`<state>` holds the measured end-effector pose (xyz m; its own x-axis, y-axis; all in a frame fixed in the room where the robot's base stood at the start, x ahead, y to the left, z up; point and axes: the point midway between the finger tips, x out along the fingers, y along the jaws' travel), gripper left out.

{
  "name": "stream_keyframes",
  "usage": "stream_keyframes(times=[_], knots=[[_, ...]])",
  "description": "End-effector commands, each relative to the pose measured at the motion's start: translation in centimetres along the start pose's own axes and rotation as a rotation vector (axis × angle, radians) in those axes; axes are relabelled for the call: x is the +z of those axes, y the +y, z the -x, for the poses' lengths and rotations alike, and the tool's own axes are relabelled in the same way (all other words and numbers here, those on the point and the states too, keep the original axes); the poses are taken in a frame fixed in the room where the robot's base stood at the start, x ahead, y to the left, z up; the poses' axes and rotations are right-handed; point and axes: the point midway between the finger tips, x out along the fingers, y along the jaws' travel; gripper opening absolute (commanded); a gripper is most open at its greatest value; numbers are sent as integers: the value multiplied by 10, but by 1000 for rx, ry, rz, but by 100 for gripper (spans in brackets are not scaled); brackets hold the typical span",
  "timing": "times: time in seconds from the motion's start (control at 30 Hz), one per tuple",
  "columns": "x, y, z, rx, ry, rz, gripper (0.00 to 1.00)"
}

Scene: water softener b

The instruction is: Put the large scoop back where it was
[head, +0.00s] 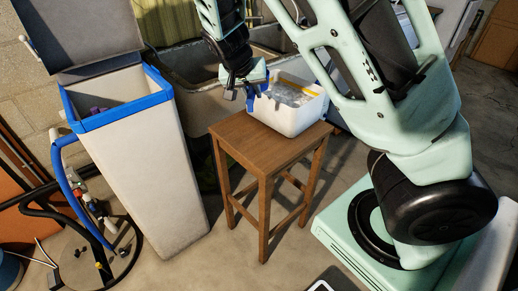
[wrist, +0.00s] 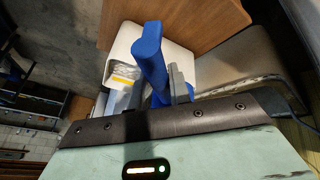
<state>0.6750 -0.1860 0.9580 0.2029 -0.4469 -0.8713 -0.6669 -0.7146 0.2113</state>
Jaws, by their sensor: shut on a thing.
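The large scoop (wrist: 149,50) shows as a thick blue handle between my gripper's fingers in the wrist view. In the head view a bit of its blue (head: 250,103) shows just below my gripper (head: 252,88). My gripper, also seen in the wrist view (wrist: 160,88), is shut on it. It is at the left rim of a white tub (head: 291,118) that stands on a wooden stool (head: 262,149). The scoop's far end is largely hidden, and I cannot tell whether it touches the tub.
The tub holds something grey and clear with a yellow strip. To the left stands a tall white softener cabinet (head: 150,165) with a blue rim and raised lid (head: 82,28); something purple lies inside. A stone sink (head: 205,85) is behind the stool. Hoses and pipes are at far left.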

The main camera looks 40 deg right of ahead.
Motion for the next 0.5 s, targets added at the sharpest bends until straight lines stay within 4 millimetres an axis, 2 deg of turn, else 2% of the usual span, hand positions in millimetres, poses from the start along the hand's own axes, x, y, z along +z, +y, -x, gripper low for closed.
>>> stream_keyframes(times=[0.5], knots=[[53,-23,-104,5,-3,0,0]])
